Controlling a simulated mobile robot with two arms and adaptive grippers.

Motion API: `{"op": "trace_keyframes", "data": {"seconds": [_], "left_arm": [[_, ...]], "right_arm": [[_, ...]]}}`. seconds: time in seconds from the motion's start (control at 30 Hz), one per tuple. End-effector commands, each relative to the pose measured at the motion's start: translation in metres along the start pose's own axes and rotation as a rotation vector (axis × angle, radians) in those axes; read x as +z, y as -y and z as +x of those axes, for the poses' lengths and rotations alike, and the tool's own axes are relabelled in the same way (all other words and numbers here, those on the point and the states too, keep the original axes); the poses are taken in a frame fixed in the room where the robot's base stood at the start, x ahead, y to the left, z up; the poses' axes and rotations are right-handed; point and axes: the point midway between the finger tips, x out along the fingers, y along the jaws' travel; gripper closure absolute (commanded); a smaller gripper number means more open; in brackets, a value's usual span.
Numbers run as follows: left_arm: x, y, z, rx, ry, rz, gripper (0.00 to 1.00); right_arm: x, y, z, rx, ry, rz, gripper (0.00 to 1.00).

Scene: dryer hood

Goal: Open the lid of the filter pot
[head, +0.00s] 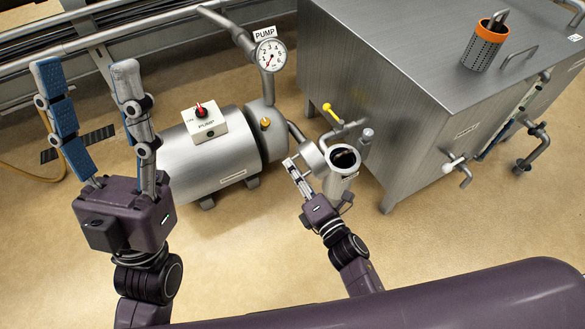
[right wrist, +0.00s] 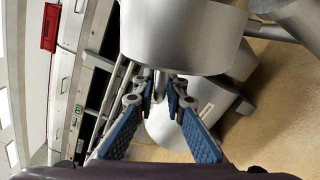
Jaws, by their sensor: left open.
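The filter pot (head: 342,178) is a small upright metal cylinder between the pump and the big tank. Its top shows a dark round opening. A round metal disc (head: 312,158), which looks like its lid, stands tilted at the left of the opening. My right gripper (head: 293,168) is just left of this disc. My left gripper (head: 85,78) is open and empty at the far left.
The pump (head: 205,160) with its red-switch box (head: 205,125) lies left of the pot. A pressure gauge (head: 270,55) stands behind. The large metal tank (head: 400,100) is close on the right, and a yellow-handled valve (head: 330,112) is behind the pot. The front floor is clear.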

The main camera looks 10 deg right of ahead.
Motion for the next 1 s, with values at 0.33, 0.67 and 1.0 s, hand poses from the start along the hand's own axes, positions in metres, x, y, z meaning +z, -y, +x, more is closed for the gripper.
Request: {"op": "trace_keyframes", "data": {"seconds": [0.33,0.67,1.0], "left_arm": [[0.0,0.0,0.0,0.0,0.002,0.0,0.48],[0.001,0.0,0.0,-0.001,0.003,-0.001,0.48],[0.001,0.0,0.0,0.0,0.002,0.0,0.48]], "right_arm": [[-0.001,0.0,0.0,0.001,-0.001,0.001,0.75],[-0.001,0.001,-0.041,-0.003,-0.002,0.002,0.75],[-0.001,0.001,-0.106,-0.002,-0.001,0.002,0.75]]}}
